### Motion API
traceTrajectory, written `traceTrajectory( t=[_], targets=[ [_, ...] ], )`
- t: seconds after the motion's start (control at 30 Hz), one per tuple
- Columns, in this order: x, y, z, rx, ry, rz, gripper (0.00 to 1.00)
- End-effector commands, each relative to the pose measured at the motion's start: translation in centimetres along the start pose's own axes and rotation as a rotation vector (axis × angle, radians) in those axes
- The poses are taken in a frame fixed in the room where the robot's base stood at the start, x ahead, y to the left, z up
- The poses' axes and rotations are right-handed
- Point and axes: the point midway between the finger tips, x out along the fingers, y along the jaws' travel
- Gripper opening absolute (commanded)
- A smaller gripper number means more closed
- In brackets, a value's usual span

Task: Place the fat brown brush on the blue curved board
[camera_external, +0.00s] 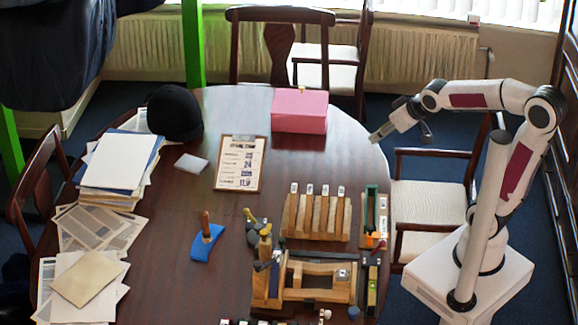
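The blue curved board (207,244) lies on the left-middle part of the dark wooden table. A short brown upright piece (205,222) stands at its upper edge and appears to touch it. It looks like the brown brush or a handle, but it is too small to tell which. My gripper (376,137) is in the air near the table's right edge, right of the pink box and far from the blue board. Its fingers are too small to tell whether they are open or shut, and I see nothing held in it.
A pink box (299,110), clipboard (240,163), white block (191,163), black cap (174,112) and paper stack (120,162) lie on the table (170,280). A wooden slotted rack (316,214), wooden frame (318,278) and green-sided tray (374,215) crowd the front right. Table around the blue board is mostly clear.

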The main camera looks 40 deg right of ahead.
Motion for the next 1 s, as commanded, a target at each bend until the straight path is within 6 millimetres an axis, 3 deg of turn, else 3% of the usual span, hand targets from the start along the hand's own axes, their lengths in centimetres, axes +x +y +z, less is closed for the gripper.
traceTrajectory(
  t=[0.3,0.6,0.8,1.0],
  targets=[
    [-5.3,2.1,6.3,0.079,-0.089,0.034,0.33],
    [-9.0,2.5,12.2,0.144,-0.168,0.047,0.33],
    [-10.1,2.4,14.3,0.162,-0.196,0.049,0.33],
    [-10.2,2.4,14.6,0.165,-0.201,0.048,0.33]
  ],
)
